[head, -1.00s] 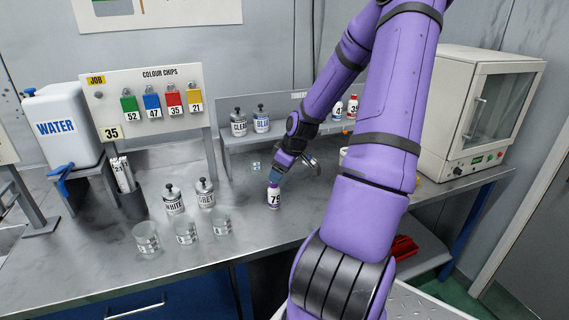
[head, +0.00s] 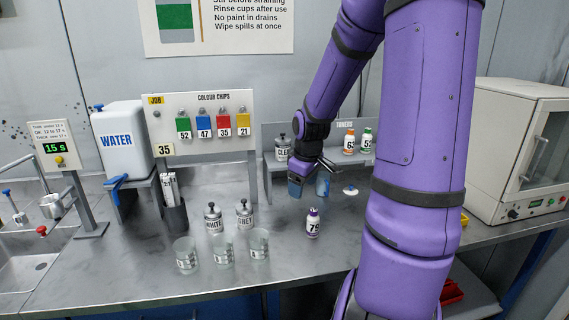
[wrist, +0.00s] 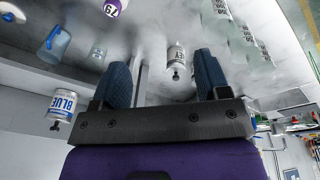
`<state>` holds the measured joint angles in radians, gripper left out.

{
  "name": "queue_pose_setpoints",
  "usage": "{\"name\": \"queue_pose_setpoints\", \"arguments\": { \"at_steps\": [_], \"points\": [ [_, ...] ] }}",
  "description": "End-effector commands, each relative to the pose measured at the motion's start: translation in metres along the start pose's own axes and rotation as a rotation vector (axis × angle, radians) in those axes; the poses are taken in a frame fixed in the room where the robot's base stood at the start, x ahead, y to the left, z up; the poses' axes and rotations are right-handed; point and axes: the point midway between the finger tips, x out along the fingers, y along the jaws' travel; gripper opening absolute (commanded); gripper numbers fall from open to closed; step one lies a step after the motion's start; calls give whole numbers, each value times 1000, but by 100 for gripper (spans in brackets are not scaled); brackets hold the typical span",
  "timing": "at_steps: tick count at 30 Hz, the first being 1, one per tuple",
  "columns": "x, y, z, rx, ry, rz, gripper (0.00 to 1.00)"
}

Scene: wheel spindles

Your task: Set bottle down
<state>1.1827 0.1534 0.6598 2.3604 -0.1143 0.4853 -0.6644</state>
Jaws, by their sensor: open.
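The bottle (head: 313,224), white with a purple cap and the number 79, stands upright on the steel bench in the head view. In the wrist view the bottle (wrist: 115,8) shows only in part at the top edge. My gripper (head: 308,184) is open and empty, above and behind the bottle and apart from it. In the wrist view its blue fingers (wrist: 163,80) are spread with nothing between them close up; the GREY can (wrist: 176,57) shows farther off in the gap.
White (head: 214,218) and grey (head: 244,214) cans and several clear cups (head: 223,250) stand left of the bottle. A white oven (head: 515,150) is at right.

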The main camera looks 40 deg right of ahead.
Motion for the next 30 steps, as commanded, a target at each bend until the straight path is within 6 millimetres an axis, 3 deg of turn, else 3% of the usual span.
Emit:
{"name": "queue_pose_setpoints", "arguments": {
  "at_steps": [6,14,24,30],
  "points": [
    [-49,-49,-14,18,-25,85,69],
    [-109,-109,-12,74,20,153,69],
    [-178,-182,19,160,163,134,69],
    [-206,-213,48,204,248,57,69]
  ]
}}
